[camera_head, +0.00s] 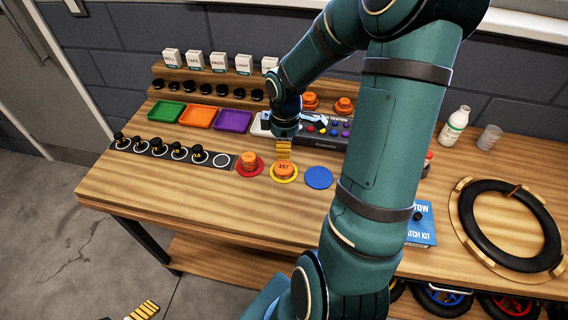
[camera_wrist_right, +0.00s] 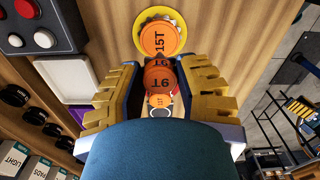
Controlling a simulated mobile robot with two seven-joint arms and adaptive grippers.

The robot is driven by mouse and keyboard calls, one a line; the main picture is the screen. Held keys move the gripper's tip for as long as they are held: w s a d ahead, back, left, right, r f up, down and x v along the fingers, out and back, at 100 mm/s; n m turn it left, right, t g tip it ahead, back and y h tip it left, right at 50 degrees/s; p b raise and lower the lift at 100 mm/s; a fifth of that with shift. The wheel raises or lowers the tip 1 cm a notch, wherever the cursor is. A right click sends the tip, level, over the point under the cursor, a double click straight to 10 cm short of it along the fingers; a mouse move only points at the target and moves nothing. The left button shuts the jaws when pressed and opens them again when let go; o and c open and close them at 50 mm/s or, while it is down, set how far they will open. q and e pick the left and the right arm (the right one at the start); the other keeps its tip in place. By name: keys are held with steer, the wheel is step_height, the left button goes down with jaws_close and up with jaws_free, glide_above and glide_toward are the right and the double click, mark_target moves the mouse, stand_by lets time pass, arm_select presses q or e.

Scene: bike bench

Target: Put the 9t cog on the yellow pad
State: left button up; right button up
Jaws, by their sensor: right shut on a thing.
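My right gripper (camera_head: 284,152) hangs above the yellow pad (camera_head: 272,177), its fingers pointing down. In the right wrist view its yellow fingers (camera_wrist_right: 160,88) are shut on a small orange cog, the 9t cog (camera_wrist_right: 158,78), whose mark is upside down; in the head view the fingers hide it. An orange 15T cog (camera_head: 285,166) lies on the yellow pad, and it also shows in the wrist view (camera_wrist_right: 160,36). My left gripper (camera_head: 143,311) shows only in part at the bottom edge; its opening is unclear.
An orange cog (camera_head: 249,158) sits on the red pad (camera_head: 240,168). The blue pad (camera_head: 319,178) is empty. More orange cogs (camera_head: 344,104) stand behind on the shelf. Green, orange and purple trays (camera_head: 233,121) and a tester box (camera_head: 330,127) lie behind the pads.

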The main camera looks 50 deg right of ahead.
mark_target(284, 167)
step_height(284, 167, down, 6)
steer(key=shift+f+b, duration=0.25)
steer(key=shift+b, duration=0.4)
steer(key=shift+f, duration=0.1)
steer(key=o, duration=1)
